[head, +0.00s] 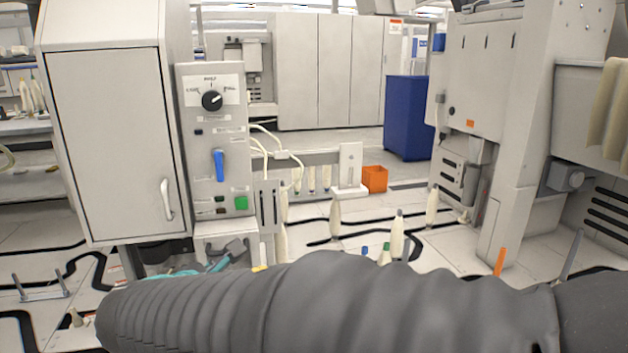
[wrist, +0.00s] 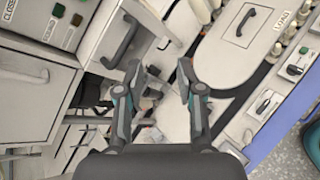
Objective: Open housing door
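The housing (head: 60,18) is a pale grey box at the left of the head view. Its door (head: 105,140) looks flush with the frame, with a light vertical handle (head: 167,200) at its lower right. In the wrist view my gripper (wrist: 158,70) is open, with nothing between its two dark fingers. A dark curved handle (wrist: 120,42) on a pale panel lies up and left of the fingertips, apart from them; I cannot tell whether it is the housing door's. In the head view my arm hides most of the gripper.
A control panel (head: 203,140) with a black knob (head: 212,100), blue lever (head: 219,165) and green button (head: 241,202) adjoins the housing. Several bobbins, one a pale bobbin (head: 336,217), stand on the deck. An orange bin (head: 375,179) sits behind. The wrist view shows a rounded lid (wrist: 225,55).

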